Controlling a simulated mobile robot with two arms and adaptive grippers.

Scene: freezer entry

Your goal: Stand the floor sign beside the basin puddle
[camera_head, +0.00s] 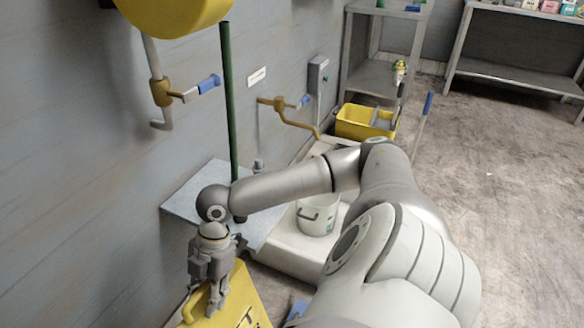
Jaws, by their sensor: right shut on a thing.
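My right gripper (215,296) is at the lower left of the head view, pointing down. It is shut on the top of a yellow floor sign (249,300) with dark lettering. The sign's lower part runs out of the bottom of the picture, so I cannot tell whether it touches the floor. A low white basin (285,246) lies beyond the gripper, along the wall, partly hidden by my right arm. I cannot make out a puddle; my arm covers much of the floor beside the basin. My left gripper does not show.
A pale bucket (316,220) stands in the basin. A grey-blue panel (190,188) with a green pole (228,100) juts from the wall near my gripper. Brass taps (157,92) line the wall. A yellow mop bucket (353,124) stands farther back. Floor at right is open.

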